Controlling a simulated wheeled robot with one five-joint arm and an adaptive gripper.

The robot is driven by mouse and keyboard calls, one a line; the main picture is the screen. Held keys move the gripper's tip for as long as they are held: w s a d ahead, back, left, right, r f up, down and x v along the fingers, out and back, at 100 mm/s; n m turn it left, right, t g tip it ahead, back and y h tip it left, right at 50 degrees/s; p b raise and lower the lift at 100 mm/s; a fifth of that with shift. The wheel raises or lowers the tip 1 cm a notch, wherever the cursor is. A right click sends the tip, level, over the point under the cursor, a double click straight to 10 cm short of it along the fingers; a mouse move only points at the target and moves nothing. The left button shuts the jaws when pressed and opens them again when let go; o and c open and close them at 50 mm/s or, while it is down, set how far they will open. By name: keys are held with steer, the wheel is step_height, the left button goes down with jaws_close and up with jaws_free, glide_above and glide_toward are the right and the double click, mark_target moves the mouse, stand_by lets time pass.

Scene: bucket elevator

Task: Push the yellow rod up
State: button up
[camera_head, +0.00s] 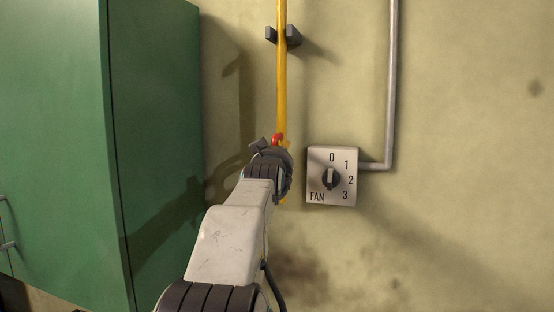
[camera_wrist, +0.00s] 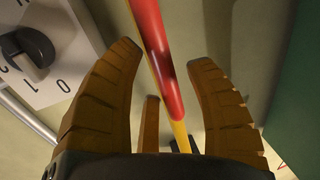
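The yellow rod (camera_head: 282,85) runs vertically along the wall and passes through a dark bracket near the top. Its red section (camera_wrist: 165,70) shows in the wrist view, with yellow below it, and a small bit of red shows at my wrist in the head view (camera_head: 278,138). My gripper (camera_wrist: 165,57) has its ridged tan fingers spread, one on each side of the rod, with gaps visible on both sides. In the head view my wrist hides most of the gripper and the lower rod.
A fan switch box (camera_head: 348,190) with a dark knob is on the wall just right of my gripper. A grey pipe (camera_head: 391,85) rises from it. A green cabinet (camera_head: 155,120) stands at the left. The dark bracket (camera_head: 293,37) holds the rod above.

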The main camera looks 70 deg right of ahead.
jaws_close()
steer(key=p, duration=0.9)
glide_toward(279, 106)
steer(key=x, duration=0.5)
steer(key=shift+d+r, duration=0.2)
steer(key=shift+d, duration=0.05)
steer(key=shift+b, duration=0.3)
steer(key=shift+c, duration=0.5)
jaws_free()
steer(key=shift+a, duration=0.1)
steer(key=shift+o, duration=1.3)
steer(key=shift+f, duration=0.2)
steer(key=v, duration=1.2)
